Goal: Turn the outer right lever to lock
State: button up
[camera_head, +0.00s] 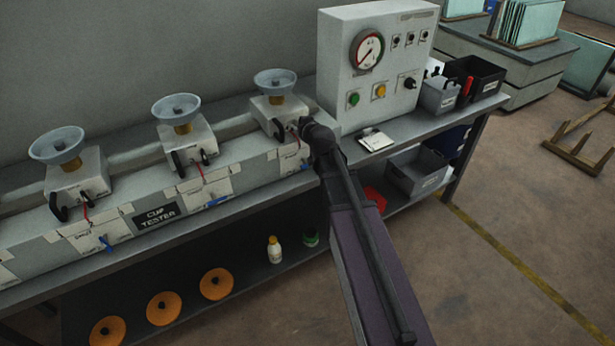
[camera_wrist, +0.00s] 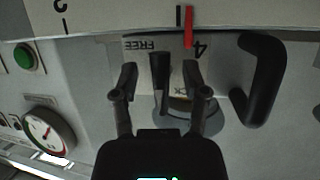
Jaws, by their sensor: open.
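The rightmost cup unit (camera_head: 275,112) on the bench carries a grey cup and levers on its front. In the wrist view, which is upside down, a slim black lever (camera_wrist: 159,72) stands between the two fingers of my gripper (camera_wrist: 160,82). The fingers are open, with visible gaps on both sides of the lever. A label (camera_wrist: 140,45) behind it reads "FREE", and another word is partly hidden. A larger black handle (camera_wrist: 262,80) and a red pointer (camera_wrist: 188,28) are on the same unit. In the head view my gripper (camera_head: 308,130) covers the unit's right side.
Two similar cup units, the middle one (camera_head: 186,143) and the left one (camera_head: 75,180), stand along the bench. A control box (camera_head: 375,55) with a gauge rises just right of my gripper. Black and grey bins (camera_head: 438,96) stand farther right.

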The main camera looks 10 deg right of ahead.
jog(key=m+g+y, duration=0.1)
jog(key=m+y, duration=0.1)
jog(key=m, duration=0.1)
jog(key=shift+p, duration=0.3)
jog(key=m+y, duration=0.2)
jog(key=shift+f+m+g, duration=0.1)
jog(key=shift+m+g, duration=0.2)
jog(key=m+y+b, duration=0.2)
jog(key=m, duration=0.1)
jog(key=shift+y, duration=0.4)
jog(key=m+y+b, duration=0.2)
jog(key=m, duration=0.1)
jog(key=shift+b, duration=0.35)
jog(key=p+v, duration=0.3)
jog(key=v, duration=1.1)
jog(key=s+a+f+n+g+h+b, duration=0.1)
jog(key=s+a+f+n+g+b, duration=0.1)
jog(key=f+b, duration=0.4)
jog(key=s+a+f+n+g+h+b, duration=0.1)
jog(key=f+b, duration=0.5)
jog(key=f, duration=0.6)
jog(key=s+a+f+n+g+h+b, duration=0.1)
jog(key=s+a+f+n+g+b, duration=0.2)
jog(key=f, duration=0.7)
jog(key=shift+s+a+g+b, duration=0.7)
jog(key=shift+s+a+b, duration=0.5)
jog(key=shift+a+b, duration=0.5)
jog(key=shift+a+f, duration=0.1)
jog(key=shift+a, duration=0.05)
